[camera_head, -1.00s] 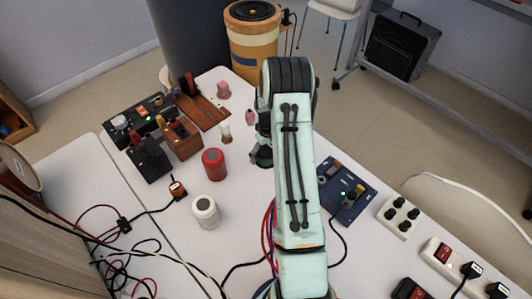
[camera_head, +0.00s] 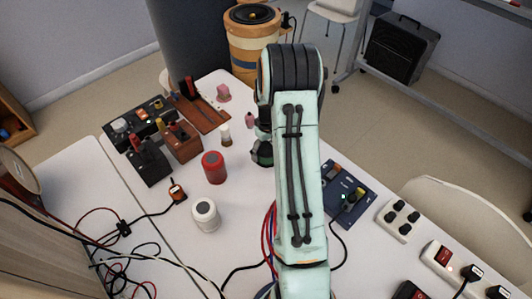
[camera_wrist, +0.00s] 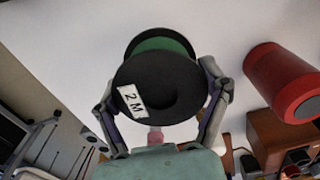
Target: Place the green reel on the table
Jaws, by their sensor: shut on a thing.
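The green reel (camera_wrist: 163,44) has black round flanges and a white label reading "2 M". In the wrist view it sits between the two fingers of my gripper (camera_wrist: 160,92), which is shut on it from both sides. In the head view the reel (camera_head: 263,154) shows as a small dark green shape left of my arm, with the gripper largely hidden by the arm. The white table (camera_head: 245,205) lies below it. I cannot tell whether the reel touches the table top.
A white cylinder (camera_head: 206,215) stands nearer. A small bottle (camera_head: 225,135) stands close on the left. A blue device (camera_head: 345,192) is right of my arm. Cables cross the near table.

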